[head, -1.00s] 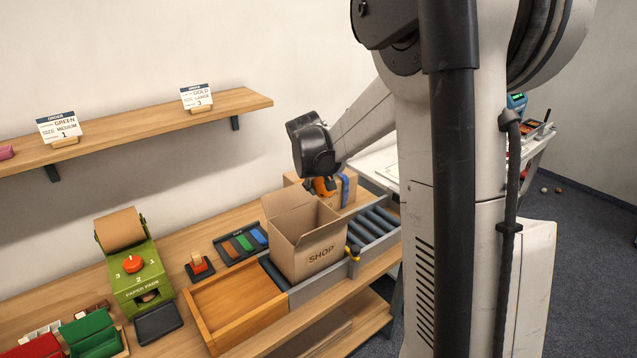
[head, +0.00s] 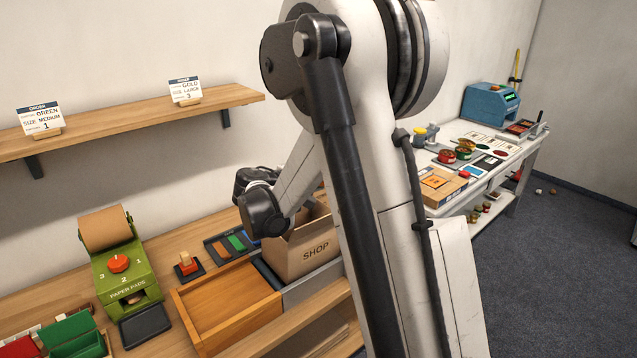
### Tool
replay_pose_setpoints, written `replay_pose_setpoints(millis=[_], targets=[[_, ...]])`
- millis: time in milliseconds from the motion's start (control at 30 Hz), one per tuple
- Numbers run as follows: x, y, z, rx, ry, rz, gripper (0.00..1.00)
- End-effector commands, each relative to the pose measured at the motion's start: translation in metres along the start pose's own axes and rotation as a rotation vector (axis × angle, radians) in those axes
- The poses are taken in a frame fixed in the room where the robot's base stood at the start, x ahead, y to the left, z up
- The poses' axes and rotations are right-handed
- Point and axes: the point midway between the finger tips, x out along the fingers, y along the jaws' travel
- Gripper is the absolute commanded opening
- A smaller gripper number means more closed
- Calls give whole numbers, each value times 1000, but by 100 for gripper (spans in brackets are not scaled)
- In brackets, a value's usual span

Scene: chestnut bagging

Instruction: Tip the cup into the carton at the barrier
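The carton (head: 311,251) marked SHOP stands open-topped on the bench in the head view, beside the wooden tray. My arm covers its right side and part of its opening. The end of my arm (head: 262,208) is at the carton's upper left, in front of the wall side of the bench. My gripper's fingers are hidden behind my wrist, so I cannot see whether they hold anything. The cup is not visible now. The barrier is hidden behind my arm.
A wooden tray (head: 184,306) lies left of the carton. A green paper-pad dispenser (head: 121,262) and a red-handled stamp (head: 186,262) stand further left. A shelf (head: 130,122) with order cards runs above. A white side table (head: 497,170) holds tins and a blue machine.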

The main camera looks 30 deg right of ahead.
Motion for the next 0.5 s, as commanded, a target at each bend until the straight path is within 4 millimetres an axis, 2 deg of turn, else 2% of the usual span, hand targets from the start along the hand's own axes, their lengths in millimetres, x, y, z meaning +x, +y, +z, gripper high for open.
replay_pose_setpoints(millis=[33, 500], targets=[[0, -5, 0, -10, -2, 24, 0], [-2, -10, -2, -79, -19, 190, 0]])
